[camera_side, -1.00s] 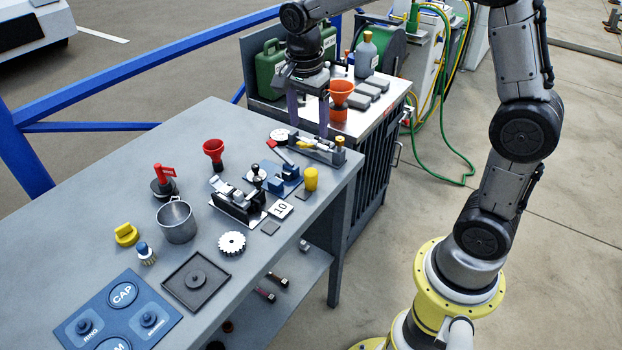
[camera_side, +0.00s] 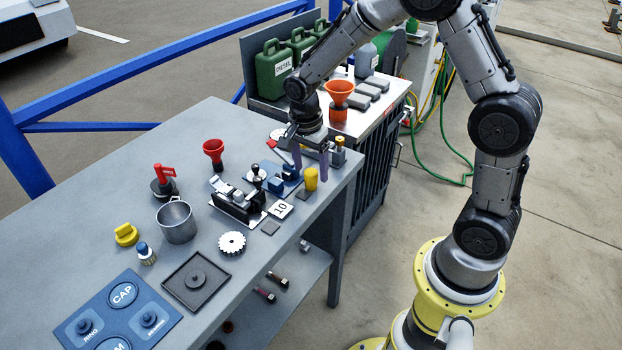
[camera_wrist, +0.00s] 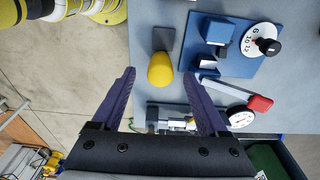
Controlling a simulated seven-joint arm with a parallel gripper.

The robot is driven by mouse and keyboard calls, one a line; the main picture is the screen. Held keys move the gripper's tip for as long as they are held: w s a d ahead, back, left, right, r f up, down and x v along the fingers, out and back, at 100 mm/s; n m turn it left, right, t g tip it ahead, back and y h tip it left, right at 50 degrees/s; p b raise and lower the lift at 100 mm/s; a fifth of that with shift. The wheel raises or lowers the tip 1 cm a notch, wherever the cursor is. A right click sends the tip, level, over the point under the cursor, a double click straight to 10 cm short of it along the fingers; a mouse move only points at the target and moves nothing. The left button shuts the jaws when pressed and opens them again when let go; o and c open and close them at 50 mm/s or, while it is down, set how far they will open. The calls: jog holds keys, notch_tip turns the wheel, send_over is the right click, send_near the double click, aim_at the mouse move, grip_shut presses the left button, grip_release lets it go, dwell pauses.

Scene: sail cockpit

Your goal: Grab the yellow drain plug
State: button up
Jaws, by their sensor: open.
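A yellow rounded plug (camera_side: 311,181) stands upright near the right end of the grey workbench, beside a small dark square pad. It also shows in the wrist view (camera_wrist: 160,70), in line with the gap between my fingertips. My gripper (camera_side: 311,172) is open, with its purple fingers pointing down at the plug. In the wrist view my gripper (camera_wrist: 159,73) has nothing between its fingers touching them that I can see. How far the fingertips are above or behind the plug is hard to tell.
A blue fixture (camera_wrist: 225,45) with a dial stands close to the plug, with a red-ended lever (camera_wrist: 260,103) nearby. A yellow knobbed cap (camera_side: 126,235), a metal mug (camera_side: 176,221) and a red funnel (camera_side: 214,152) stand farther left. The bench's front edge is close to the plug.

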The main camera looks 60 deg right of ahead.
jog(key=shift+d+f, duration=0.1)
jog(key=shift+f, duration=1.1)
grip_shut()
